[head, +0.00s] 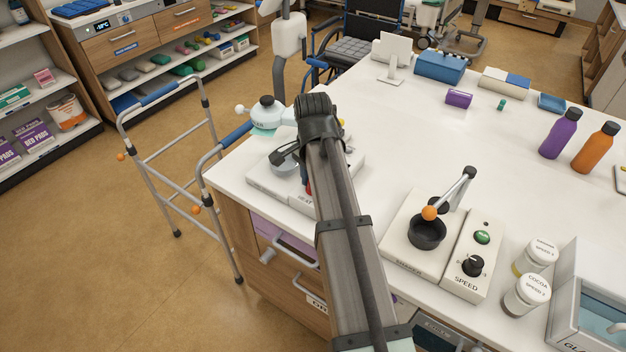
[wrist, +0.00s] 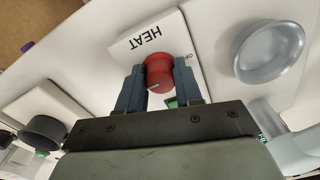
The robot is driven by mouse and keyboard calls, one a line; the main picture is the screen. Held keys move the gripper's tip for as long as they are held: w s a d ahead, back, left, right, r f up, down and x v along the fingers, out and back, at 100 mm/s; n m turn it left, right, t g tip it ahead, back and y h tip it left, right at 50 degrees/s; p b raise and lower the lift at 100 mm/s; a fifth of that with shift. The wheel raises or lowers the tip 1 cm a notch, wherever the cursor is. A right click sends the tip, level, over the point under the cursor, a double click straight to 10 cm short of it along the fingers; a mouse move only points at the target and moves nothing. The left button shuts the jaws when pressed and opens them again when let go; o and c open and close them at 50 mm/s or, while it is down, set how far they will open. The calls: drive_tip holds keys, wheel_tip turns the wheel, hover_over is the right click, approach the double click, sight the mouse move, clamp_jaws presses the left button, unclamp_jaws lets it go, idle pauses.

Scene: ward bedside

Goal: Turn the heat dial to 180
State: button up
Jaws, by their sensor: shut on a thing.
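The red heat dial (wrist: 158,72) sits on a white panel (wrist: 128,48) marked HEAT in the wrist view. A pale pointer line shows on the dial's lower edge. My gripper (wrist: 159,80) is shut on the dial, one blue-grey finger on each side. Most of the scale is hidden behind the gripper, so I cannot read the setting; only part of an "OF" mark shows. In the head view my arm covers most of the heat unit (head: 275,185), with a sliver of red beside the arm. A metal bowl (wrist: 268,52) stands beside the panel.
To the right in the head view are a stirrer unit with a black pot (head: 427,232), a SPEED panel (head: 473,262) and two white-lidded jars (head: 527,294). Purple (head: 561,134) and orange (head: 596,148) bottles stand farther back. The white counter's middle is clear. A walker (head: 180,150) stands left.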

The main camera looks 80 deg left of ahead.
drive_tip(key=o, duration=1)
drive_tip(key=shift+o, duration=0.2)
wheel_tip(320, 180, up, 14)
drive_tip(key=shift+f, duration=0.15)
